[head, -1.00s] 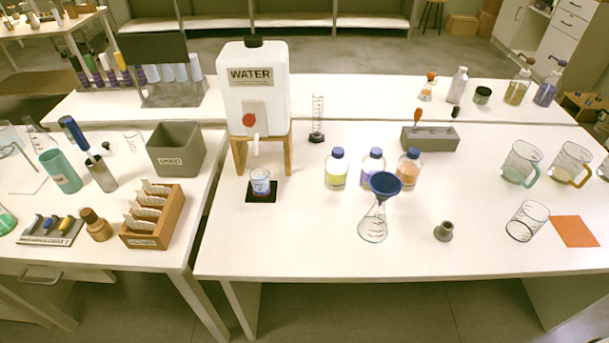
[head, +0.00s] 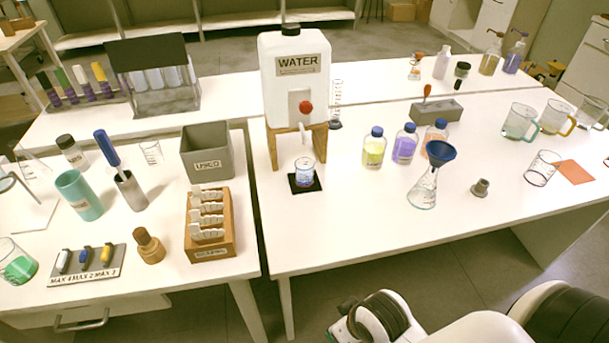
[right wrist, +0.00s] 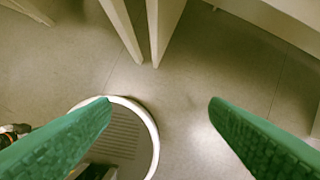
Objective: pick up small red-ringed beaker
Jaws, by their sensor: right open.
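A small glass beaker (head: 304,172) stands upright on a black square pad (head: 304,184) under the water tank's tap in the head view. It seems to hold something bluish; a red ring on it is too small to confirm. Another small clear glass (head: 151,152) stands on the left table, and its ring colour cannot be told. My right gripper (right wrist: 161,102) shows two green fingers spread wide apart, with nothing between them. It is over the floor, away from the beakers. My left gripper is not in view.
The water tank (head: 290,80) stands on a wooden stand. Colored bottles (head: 374,150) and a flask with a blue funnel (head: 424,190) are to its right. The grey USED bin (head: 206,153) and wooden rack (head: 209,222) are across a gap between tables.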

